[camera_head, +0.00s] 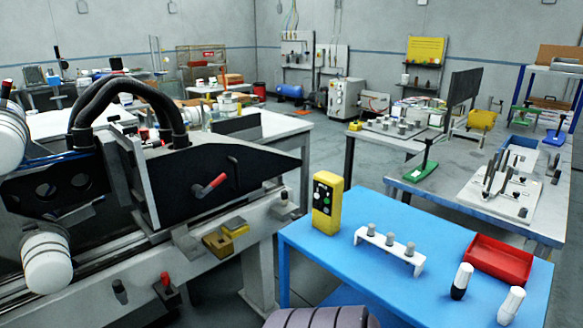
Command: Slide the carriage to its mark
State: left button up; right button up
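A long grey machine with a rail (110,255) fills the left side of the head view. On it stands a dark body with a light upright plate (140,180); I take this to be the carriage, but cannot tell for sure. A red-tipped lever (210,187) sits on its black side panel. A yellow block (220,241) lies on the rail's front ledge below the panel; I cannot tell whether it is the mark.
Open floor lies beyond.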

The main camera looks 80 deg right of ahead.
aim_at(159, 182)
jog(key=i+l+z, duration=0.2)
jog(key=z, duration=0.25)
jog(key=i+l+z, duration=0.25)
jog(key=z, duration=0.15)
jog(key=i+l+z, duration=0.25)
jog(key=z, duration=0.2)
jog(key=i+l, duration=0.15)
jog(key=i, duration=0.1)
